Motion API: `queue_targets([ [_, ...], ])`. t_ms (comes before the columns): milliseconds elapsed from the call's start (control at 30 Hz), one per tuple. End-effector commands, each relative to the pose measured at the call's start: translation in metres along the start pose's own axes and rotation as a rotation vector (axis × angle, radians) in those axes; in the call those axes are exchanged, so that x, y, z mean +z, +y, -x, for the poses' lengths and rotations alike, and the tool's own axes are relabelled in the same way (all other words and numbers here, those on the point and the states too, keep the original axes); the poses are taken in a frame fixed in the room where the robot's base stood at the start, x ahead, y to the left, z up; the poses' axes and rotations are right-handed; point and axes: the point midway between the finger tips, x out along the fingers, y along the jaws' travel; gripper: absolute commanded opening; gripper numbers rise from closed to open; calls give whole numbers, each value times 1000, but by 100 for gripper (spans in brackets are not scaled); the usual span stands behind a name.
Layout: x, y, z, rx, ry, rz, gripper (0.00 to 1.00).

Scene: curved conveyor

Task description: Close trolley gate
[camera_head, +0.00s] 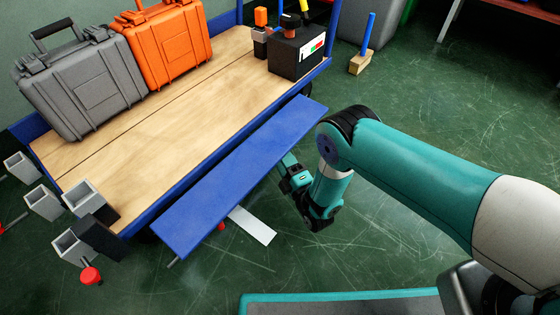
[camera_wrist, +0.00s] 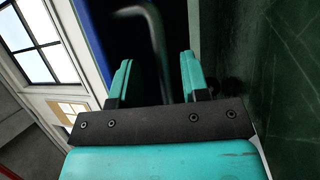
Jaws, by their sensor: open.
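The trolley has a wooden deck (camera_head: 190,95) with a blue frame. Its gate (camera_head: 240,178) is a long blue panel along the near side, tilted outward from the deck edge. My gripper (camera_head: 288,165) is at the gate's outer edge, right of its middle; the gate partly hides the fingertips. In the wrist view my gripper (camera_wrist: 155,85) is open, with its two teal fingers apart. A bent grey bar (camera_wrist: 155,45) shows beyond and between the fingers, in front of a dark blue surface. I cannot tell whether the fingers touch anything.
A grey case (camera_head: 80,85), an orange case (camera_head: 168,45) and a black box (camera_head: 297,52) stand on the deck. Grey square tubes (camera_head: 82,198) stick out at the trolley's left end. A wooden block with a blue handle (camera_head: 360,63) stands on the floor.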

Motion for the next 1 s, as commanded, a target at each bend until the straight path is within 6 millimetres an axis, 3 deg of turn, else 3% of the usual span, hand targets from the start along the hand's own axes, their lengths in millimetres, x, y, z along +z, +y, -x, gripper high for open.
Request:
queue_targets([
  [200, 1, -1, -26, 3, -1, 1, 42],
  [567, 1, 0, -30, 0, -1, 1, 42],
  [733, 1, 0, -30, 0, -1, 1, 3],
  [1000, 4, 1, -31, 0, -5, 2, 0],
])
